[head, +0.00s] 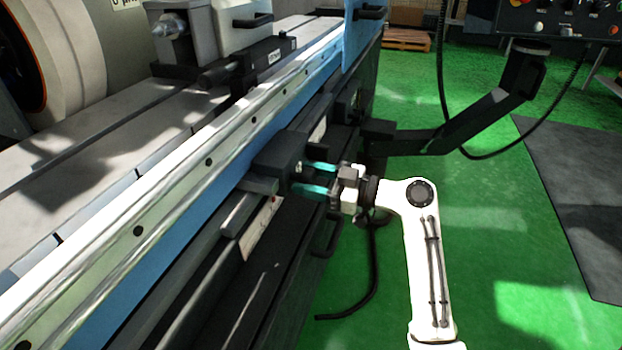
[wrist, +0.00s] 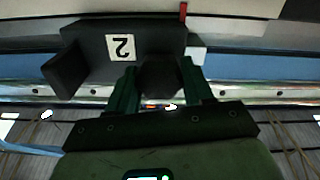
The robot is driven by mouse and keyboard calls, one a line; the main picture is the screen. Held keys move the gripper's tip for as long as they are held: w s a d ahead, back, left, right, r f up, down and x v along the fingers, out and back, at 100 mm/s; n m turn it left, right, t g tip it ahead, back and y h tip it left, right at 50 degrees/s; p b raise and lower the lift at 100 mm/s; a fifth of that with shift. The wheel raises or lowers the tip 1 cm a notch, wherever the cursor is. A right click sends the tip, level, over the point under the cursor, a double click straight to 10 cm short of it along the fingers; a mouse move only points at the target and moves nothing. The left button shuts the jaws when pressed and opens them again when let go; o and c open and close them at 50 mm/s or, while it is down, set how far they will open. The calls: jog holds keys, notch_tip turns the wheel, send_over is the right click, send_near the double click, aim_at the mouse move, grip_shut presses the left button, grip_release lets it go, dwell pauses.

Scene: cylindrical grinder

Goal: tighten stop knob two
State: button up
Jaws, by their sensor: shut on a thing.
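The stop block (head: 278,156) is a dark box on the front rail of the grinder. In the wrist view it (wrist: 90,42) carries a white label with a "2", seen upside down. My gripper (head: 312,178) reaches it from the right, with its teal fingers pointing at the block's face. In the wrist view my gripper (wrist: 158,85) has its two green fingers on either side of a dark knob (wrist: 160,76). The fingers are shut on this knob. In the head view the knob is mostly hidden between the fingers.
The long rail (head: 205,165) and the blue table side run along the grinder beside my arm. A dark bracket arm (head: 480,118) and a hanging cable stand behind my gripper. A dark handle (head: 326,238) sticks out below. Green floor (head: 500,220) to the right is open.

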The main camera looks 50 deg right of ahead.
jog(key=shift+c, duration=0.6)
jog(key=shift+m, duration=0.3)
jog(key=m+p, duration=0.2)
jog(key=shift+r+m, duration=0.15)
jog(key=shift+m, duration=0.15)
jog(key=m+p, duration=0.4)
jog(key=m, duration=0.2)
jog(key=m+p, duration=0.4)
jog(key=m, duration=0.1)
jog(key=shift+d, duration=0.1)
jog(key=shift+m+p, duration=1.5)
jog(key=shift+m, duration=0.3)
jog(key=shift+d+f, duration=0.1)
jog(key=shift+f, duration=0.1)
